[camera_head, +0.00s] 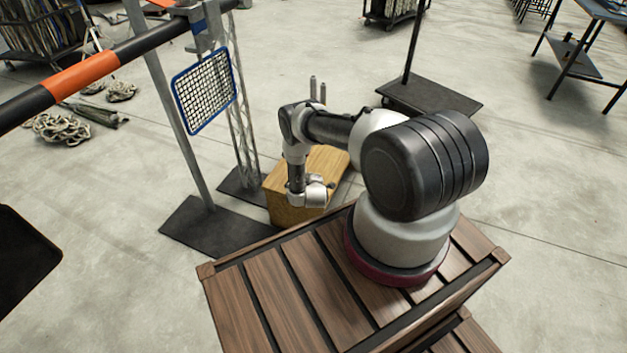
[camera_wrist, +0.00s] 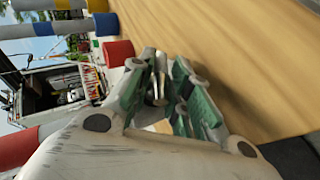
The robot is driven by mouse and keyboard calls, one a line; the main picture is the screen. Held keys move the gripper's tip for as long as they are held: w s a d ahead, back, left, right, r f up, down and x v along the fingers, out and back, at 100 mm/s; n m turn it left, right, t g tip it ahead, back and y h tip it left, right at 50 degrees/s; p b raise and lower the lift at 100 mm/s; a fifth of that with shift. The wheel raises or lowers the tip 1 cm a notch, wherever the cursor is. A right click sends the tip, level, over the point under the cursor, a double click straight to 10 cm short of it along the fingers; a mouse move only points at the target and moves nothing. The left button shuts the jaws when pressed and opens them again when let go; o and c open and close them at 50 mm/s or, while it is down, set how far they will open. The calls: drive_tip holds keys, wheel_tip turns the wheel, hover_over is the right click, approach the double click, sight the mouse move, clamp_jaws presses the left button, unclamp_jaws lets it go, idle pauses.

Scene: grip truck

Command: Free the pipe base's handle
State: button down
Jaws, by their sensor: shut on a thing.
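My gripper (camera_wrist: 163,98) fills the lower middle of the wrist view, with its green-sided fingers drawn close together. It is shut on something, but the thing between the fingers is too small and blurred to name. In the head view the end of my arm (camera_head: 316,191) hangs down beside the near side of a yellow-brown wooden box (camera_head: 285,205). The fingertips cannot be made out there. A dark flat pipe base (camera_head: 205,232) with a tall grey pole lies on the floor left of the box. I cannot make out a handle on it.
The wooden box's surface (camera_wrist: 235,50) runs close past the fingers in the wrist view. A blue-framed mesh panel (camera_head: 205,92) hangs at upper left beside a lattice post. Another pole's dark base (camera_head: 430,97) stands behind the arm. Open concrete floor lies to the right.

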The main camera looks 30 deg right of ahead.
idle(0.6)
drive_tip(key=c, duration=1.3)
unclamp_jaws()
drive_tip(key=shift+a, duration=0.1)
drive_tip(key=v, duration=1.2)
drive_tip(key=shift+s+a+f, duration=0.1)
drive_tip(key=shift+f, duration=0.2)
